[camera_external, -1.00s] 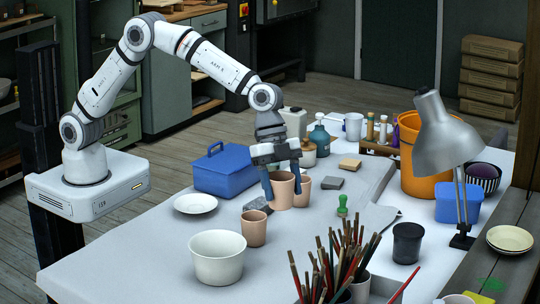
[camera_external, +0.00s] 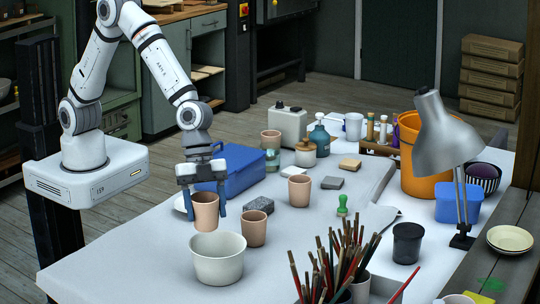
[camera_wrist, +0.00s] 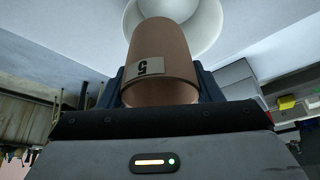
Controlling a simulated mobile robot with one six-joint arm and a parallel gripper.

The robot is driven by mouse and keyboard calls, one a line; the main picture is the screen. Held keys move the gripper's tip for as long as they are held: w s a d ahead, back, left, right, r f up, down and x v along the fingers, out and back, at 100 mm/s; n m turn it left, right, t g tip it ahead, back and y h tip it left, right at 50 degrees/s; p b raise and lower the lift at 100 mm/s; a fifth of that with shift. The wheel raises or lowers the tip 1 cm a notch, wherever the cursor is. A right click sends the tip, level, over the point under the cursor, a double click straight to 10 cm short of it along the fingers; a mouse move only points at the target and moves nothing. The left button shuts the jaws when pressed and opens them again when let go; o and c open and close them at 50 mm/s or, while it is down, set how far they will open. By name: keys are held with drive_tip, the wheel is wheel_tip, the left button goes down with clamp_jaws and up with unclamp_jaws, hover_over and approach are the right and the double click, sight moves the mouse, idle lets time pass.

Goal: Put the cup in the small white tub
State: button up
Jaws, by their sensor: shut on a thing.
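My gripper (camera_external: 206,211) is shut on a terracotta-pink cup (camera_external: 206,209), one finger on each side. The cup is upright. In the wrist view the cup (camera_wrist: 162,72) bears a label reading "5". The small white tub (camera_external: 218,264) stands on the table just in front of and below the held cup. The cup's base shows by the tub's far rim in the external view. In the wrist view the tub (camera_wrist: 208,22) is partly hidden behind the cup; the exact gap between them cannot be told.
Similar cups stand on the table: one right of the tub (camera_external: 254,229), one farther back (camera_external: 299,191). A blue toolbox (camera_external: 238,168) is behind my gripper. A grey block (camera_external: 260,204) lies nearby. Brushes (camera_external: 335,265) stand at front right. The table's front left is clear.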

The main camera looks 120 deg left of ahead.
sight(207, 223)
wheel_tip(207, 223, down, 3)
drive_tip(key=shift+f, duration=0.15)
drive_tip(key=shift+f+b, duration=0.3)
drive_tip(key=shift+b, duration=0.1)
drive_tip(key=shift+f+b, duration=0.35)
drive_tip(key=shift+b, duration=0.25)
drive_tip(key=o, duration=1)
drive_tip(key=shift+o, duration=0.2)
drive_tip(key=shift+r, duration=0.1)
